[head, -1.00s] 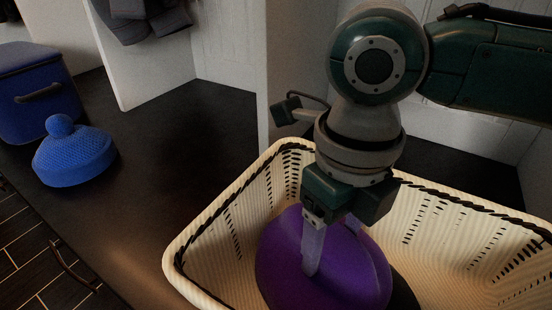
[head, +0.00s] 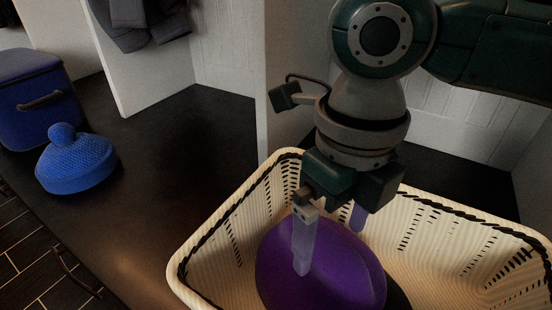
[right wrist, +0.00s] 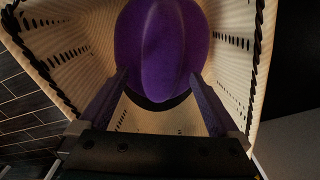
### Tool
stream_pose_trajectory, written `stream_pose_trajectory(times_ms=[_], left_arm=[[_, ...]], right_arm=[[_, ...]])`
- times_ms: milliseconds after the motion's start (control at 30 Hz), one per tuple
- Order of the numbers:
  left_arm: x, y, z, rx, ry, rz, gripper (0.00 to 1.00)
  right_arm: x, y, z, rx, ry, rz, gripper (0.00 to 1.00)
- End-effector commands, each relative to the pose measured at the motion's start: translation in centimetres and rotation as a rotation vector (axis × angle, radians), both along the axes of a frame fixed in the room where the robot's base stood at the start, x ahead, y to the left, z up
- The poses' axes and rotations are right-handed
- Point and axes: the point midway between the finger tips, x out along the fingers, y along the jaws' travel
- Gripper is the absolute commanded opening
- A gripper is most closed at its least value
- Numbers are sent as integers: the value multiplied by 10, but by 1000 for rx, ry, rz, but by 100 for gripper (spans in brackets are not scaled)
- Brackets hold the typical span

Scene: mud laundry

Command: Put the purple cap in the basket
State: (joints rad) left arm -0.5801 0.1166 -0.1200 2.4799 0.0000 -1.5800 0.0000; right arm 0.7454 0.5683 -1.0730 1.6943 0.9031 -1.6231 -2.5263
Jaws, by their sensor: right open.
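The purple cap (head: 335,268) lies inside the cream woven basket (head: 205,246), near its left end. My right gripper (head: 330,250) is above the cap with its fingers spread apart. In the head view one finger stands in front of the cap and the other shows behind it. The right wrist view shows the cap (right wrist: 162,50) beyond the two open fingers (right wrist: 160,85), with basket walls (right wrist: 236,40) around it. Whether a finger touches the cap I cannot tell. My left gripper is not in view.
A blue knobbed hat (head: 76,160) and a blue box-shaped bag (head: 42,100) stand on the dark bench (head: 165,150) at left. White partitions (head: 145,60) rise behind, with dark clothing (head: 140,20) hanging above. The bench between hat and basket is clear.

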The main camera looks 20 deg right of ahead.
Motion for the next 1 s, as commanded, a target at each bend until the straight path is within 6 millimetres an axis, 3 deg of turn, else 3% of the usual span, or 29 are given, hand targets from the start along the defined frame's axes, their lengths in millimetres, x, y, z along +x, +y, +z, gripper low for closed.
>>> stream_pose_trajectory(times_ms=[33,100,300,433,567,667,800,900,1000], left_arm=[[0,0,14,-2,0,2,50],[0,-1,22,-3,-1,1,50],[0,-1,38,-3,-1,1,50],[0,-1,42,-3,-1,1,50],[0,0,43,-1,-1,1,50],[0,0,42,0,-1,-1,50],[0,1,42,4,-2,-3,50],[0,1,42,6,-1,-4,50],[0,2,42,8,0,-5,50]], right_arm=[[1,0,20,-1,-4,1,98],[1,0,37,1,-3,0,98],[1,0,73,0,-2,0,98],[0,0,84,0,0,-2,98],[-7,12,81,33,-4,-83,98],[-21,37,70,114,-11,-302,98],[-46,73,60,288,19,-873,98],[-58,79,57,392,76,-1369,98],[-69,68,54,450,131,-1824,98]])
